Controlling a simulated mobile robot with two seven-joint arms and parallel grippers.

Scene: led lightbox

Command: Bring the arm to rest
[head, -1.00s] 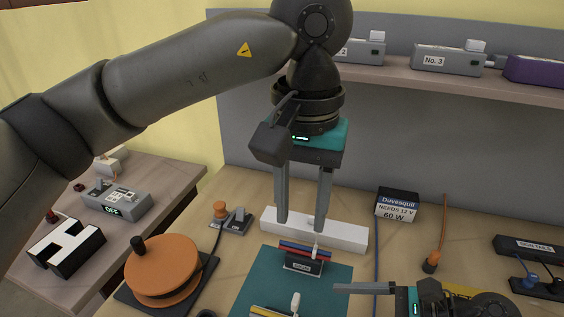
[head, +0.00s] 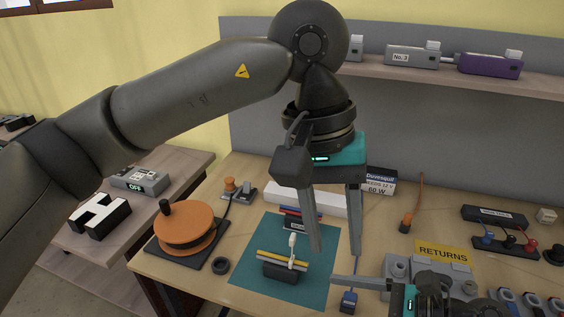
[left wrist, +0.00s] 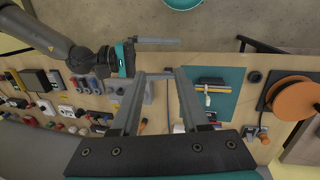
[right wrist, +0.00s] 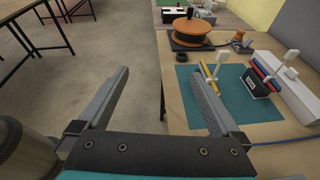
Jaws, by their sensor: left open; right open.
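My left gripper (head: 335,248) hangs above the workbench with its two fingers pointing down, apart and empty. My right gripper (head: 372,284) is low at the front of the bench in the head view, partly cut off by the frame's lower edge. In the right wrist view its fingers (right wrist: 165,85) are wide apart with nothing between them, over the bench's front edge.
A teal mat (head: 250,275) bears a holder with yellow and dark wires (head: 282,262). An orange spool (head: 186,225) stands to its left. A RETURNS sign (head: 443,253) and grey fixtures lie right. A shelf (head: 440,72) with boxes runs behind; a side table (head: 150,205) stands left.

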